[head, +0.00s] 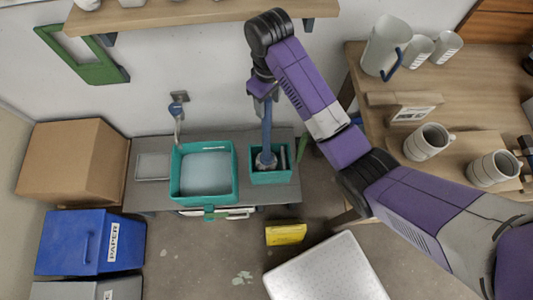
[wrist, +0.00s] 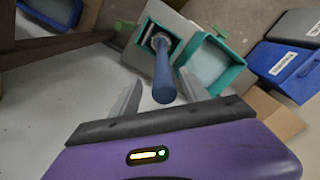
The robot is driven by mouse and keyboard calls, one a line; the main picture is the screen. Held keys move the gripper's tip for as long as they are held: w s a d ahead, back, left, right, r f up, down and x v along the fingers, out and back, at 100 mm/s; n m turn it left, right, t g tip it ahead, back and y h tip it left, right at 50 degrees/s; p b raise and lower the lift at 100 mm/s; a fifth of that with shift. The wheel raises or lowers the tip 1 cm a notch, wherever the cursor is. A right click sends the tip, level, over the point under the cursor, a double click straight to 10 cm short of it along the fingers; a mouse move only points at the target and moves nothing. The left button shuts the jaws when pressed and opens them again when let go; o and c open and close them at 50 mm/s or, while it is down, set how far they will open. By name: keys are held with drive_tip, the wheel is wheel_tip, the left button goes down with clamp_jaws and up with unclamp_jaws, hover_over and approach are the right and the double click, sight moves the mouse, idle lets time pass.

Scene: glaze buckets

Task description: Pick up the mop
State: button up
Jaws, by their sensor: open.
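The mop is a blue handle (head: 267,128) standing upright with its head down in a small teal bucket (head: 271,178). In the wrist view the blue handle (wrist: 163,75) points toward the camera, its top end between the fingers. My gripper (head: 263,92) is over the top of the handle in the head view. In the wrist view my gripper (wrist: 160,84) is open, with one pale finger on each side of the handle and gaps visible. The mop head is mostly hidden inside the bucket.
A larger teal basin (head: 178,190) stands left of the small bucket on a grey bench (head: 146,197). A wooden table (head: 470,95) with mugs and a jug is at right. A yellow object (head: 286,234) lies on the floor. Blue (head: 72,243) and cardboard (head: 65,160) boxes stand left.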

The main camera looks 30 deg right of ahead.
drive_tip(key=shift+s+a+f+p, duration=0.15)
drive_tip(key=shift+f+p, duration=0.1)
drive_tip(key=shift+f, duration=0.9)
drive_tip(key=shift+a+f+p, duration=0.1)
drive_tip(key=shift+f+p, duration=0.15)
drive_tip(key=shift+f, duration=0.85)
clamp_jaws()
